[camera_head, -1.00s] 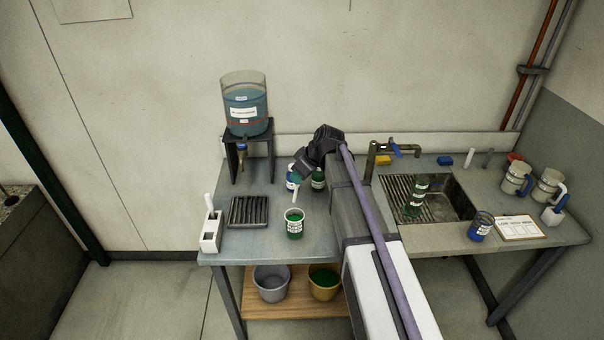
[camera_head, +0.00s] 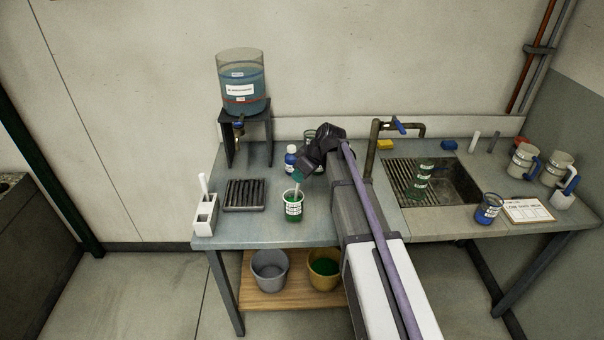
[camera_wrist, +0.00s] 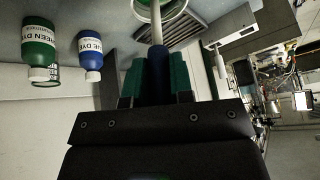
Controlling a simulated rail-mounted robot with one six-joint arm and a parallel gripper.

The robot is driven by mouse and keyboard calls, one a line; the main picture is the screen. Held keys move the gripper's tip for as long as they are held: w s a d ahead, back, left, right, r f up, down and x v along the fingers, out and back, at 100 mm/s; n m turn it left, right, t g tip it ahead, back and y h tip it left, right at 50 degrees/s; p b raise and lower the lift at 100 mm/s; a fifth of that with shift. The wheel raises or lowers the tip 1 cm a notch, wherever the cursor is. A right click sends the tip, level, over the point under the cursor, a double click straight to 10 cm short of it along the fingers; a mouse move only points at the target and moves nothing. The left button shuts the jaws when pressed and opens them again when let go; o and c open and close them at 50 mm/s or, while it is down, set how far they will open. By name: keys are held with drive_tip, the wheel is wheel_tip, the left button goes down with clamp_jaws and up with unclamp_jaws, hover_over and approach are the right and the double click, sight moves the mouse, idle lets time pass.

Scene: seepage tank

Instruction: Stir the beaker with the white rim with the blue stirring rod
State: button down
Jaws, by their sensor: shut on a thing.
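The beaker with the white rim (camera_head: 293,208) holds green liquid and stands upright on the left bench, in front of my arm. Part of its rim also shows at the top of the wrist view (camera_wrist: 168,14). My gripper (camera_wrist: 156,80) is shut on the blue handle of the stirring rod (camera_wrist: 157,66). The rod's pale shaft reaches down from the jaws into the beaker's mouth. The rod's lower end is hidden. In the head view my gripper (camera_head: 299,176) is just above the beaker, tilted.
A blue dye bottle (camera_wrist: 90,55) and green dye bottle (camera_wrist: 40,45) stand close behind. A dark drain rack (camera_head: 244,195) and white holder (camera_head: 205,212) are to the left. A tank (camera_head: 241,80) sits on a stand. The sink (camera_head: 455,190) is to the right.

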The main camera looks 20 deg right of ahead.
drive_tip(key=shift+w+a+f+b, duration=0.1)
drive_tip(key=shift+a+f+b, duration=0.1)
drive_tip(key=shift+f+b, duration=1)
drive_tip(key=shift+a+f+b, duration=0.2)
drive_tip(key=shift+f+b, duration=0.8)
drive_tip(key=shift+f, duration=0.4)
drive_tip(key=shift+d, duration=0.15)
